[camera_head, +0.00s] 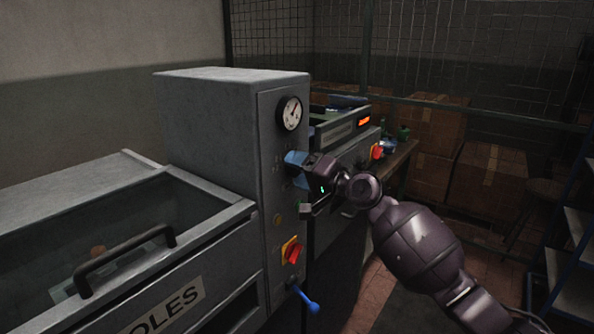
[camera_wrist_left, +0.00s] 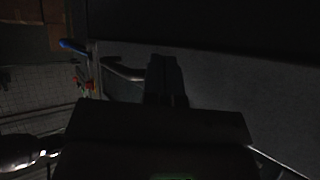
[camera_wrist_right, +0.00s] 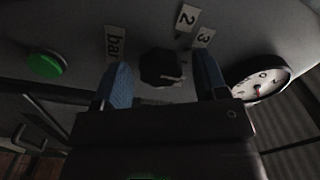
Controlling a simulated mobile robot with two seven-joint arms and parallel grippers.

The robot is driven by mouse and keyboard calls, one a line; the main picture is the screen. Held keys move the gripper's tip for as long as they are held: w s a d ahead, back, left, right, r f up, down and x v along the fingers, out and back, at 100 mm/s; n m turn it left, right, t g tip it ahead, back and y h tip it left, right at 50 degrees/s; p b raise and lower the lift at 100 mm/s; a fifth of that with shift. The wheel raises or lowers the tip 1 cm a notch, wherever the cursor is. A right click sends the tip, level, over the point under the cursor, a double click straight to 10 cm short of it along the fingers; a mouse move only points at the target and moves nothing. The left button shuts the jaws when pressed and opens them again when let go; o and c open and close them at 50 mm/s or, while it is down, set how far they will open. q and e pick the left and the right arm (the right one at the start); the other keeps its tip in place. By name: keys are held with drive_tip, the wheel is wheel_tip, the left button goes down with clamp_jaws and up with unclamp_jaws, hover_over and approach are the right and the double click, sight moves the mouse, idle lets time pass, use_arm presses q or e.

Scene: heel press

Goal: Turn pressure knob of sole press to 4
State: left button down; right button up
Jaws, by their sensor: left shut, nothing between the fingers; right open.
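The sole press (camera_head: 225,90) is a grey cabinet with a narrow control panel. In the right wrist view the black pressure knob (camera_wrist_right: 160,67) sits between the blue fingertips of my right gripper (camera_wrist_right: 161,76). The gripper is open, with a finger on each side; I cannot tell whether either touches. The knob has a light pointer line toward picture right. Labels 2 (camera_wrist_right: 186,18), 3 (camera_wrist_right: 203,38) and bar (camera_wrist_right: 114,43) show around it. In the head view my right gripper (camera_head: 298,163) hides the knob. My left gripper (camera_wrist_left: 166,80) is shut and empty in its dark wrist view.
A round gauge (camera_head: 289,113) sits above the knob. Below are a red-yellow switch (camera_head: 292,250) and a blue lever (camera_head: 307,299). A drawer with a black handle (camera_head: 124,262) is at left. A second machine (camera_head: 345,133) stands behind, with boxes (camera_head: 485,185) farther back.

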drive_tip(key=v, duration=1)
